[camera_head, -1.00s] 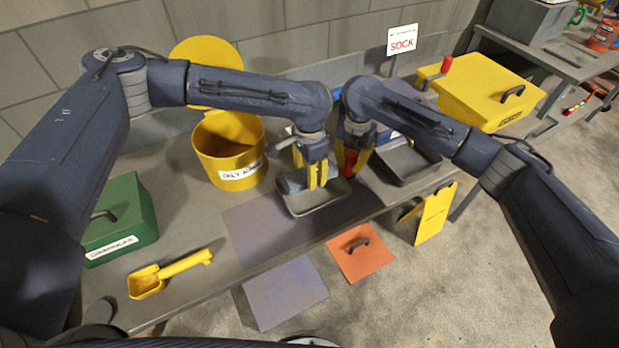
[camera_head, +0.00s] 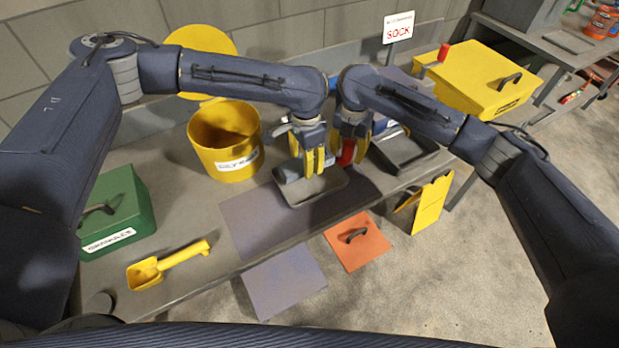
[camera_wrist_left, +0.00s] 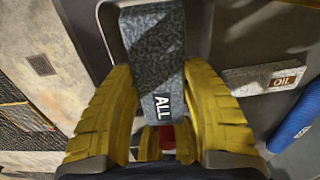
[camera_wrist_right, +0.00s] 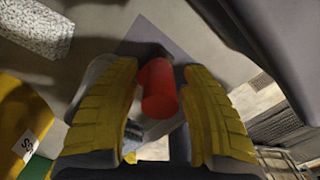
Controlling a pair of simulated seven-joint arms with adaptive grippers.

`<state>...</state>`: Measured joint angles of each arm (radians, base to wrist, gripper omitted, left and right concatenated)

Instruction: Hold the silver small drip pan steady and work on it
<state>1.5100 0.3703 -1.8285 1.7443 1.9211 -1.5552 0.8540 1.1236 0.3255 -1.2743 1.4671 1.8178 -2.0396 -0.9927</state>
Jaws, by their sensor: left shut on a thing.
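The silver small drip pan (camera_head: 322,192) rests on the bench in the head view, and part of its rim shows in the left wrist view. My left gripper (camera_head: 313,163) is over the pan, its fingers closed on a grey speckled block (camera_wrist_left: 155,50) marked "ALL". The block also shows over the pan's left part in the head view (camera_head: 287,172). My right gripper (camera_head: 350,158) is at the pan's right side, with its fingers against both sides of a red cylinder (camera_wrist_right: 160,88). The cylinder's lower end is hidden in the head view.
A yellow bin (camera_head: 222,150) stands behind left, with a green box (camera_head: 118,215) and yellow scoop (camera_head: 165,265) on the left. A dark tray (camera_head: 400,152) is right of my right gripper. A yellow chest (camera_head: 475,82) stands farther right. The mat (camera_head: 245,228) in front is clear.

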